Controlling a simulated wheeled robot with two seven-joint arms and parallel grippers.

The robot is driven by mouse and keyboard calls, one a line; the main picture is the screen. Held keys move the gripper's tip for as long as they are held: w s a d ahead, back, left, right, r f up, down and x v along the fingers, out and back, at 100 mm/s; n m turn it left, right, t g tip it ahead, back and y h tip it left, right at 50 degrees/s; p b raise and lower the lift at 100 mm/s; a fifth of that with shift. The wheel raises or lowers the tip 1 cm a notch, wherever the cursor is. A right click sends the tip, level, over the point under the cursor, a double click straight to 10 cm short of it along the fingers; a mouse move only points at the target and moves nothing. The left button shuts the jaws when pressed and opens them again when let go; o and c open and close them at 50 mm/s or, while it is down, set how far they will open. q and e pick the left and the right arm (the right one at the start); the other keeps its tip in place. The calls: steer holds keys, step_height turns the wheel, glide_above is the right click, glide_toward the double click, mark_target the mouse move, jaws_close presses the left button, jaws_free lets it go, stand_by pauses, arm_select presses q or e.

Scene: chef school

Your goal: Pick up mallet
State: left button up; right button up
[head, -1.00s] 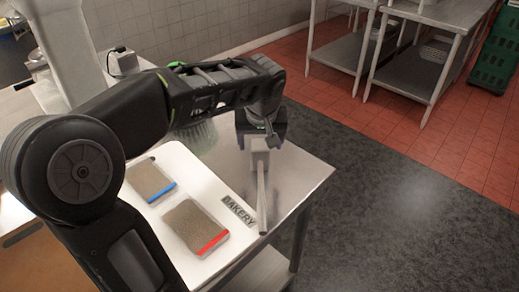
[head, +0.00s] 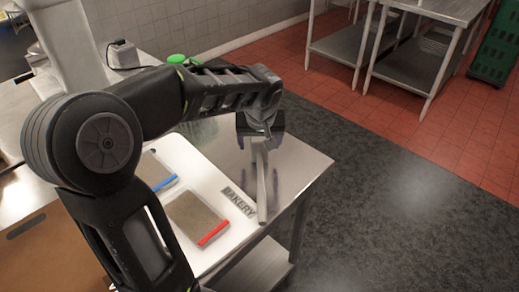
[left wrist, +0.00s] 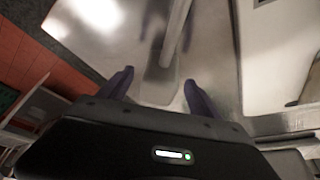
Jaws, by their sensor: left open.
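The mallet lies on the steel table (head: 300,172), its pale handle (head: 262,195) running toward the near table edge beside the white board. Its head is mostly hidden by my left gripper (head: 260,142) in the head view. In the left wrist view, the mallet head (left wrist: 160,85) shows between the two dark fingers of my left gripper (left wrist: 159,78), with the handle leading up out of the picture. The fingers are open, with a gap to the mallet on both sides. My right gripper is not in view.
A white board with a "BAKERY" label (head: 240,201) holds a blue-edged pad (head: 158,170) and a red-edged pad (head: 195,217) left of the mallet. A green-topped item (head: 177,58) stands behind my arm. Steel racks (head: 425,60) stand far right; the floor between is clear.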

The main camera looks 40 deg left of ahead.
arm_select(q)
steer(key=x, duration=0.3)
steer(key=shift+f, duration=0.25)
steer(key=shift+c, duration=0.4)
jaws_close()
stand_by(0.6)
steer(key=shift+r, duration=0.1)
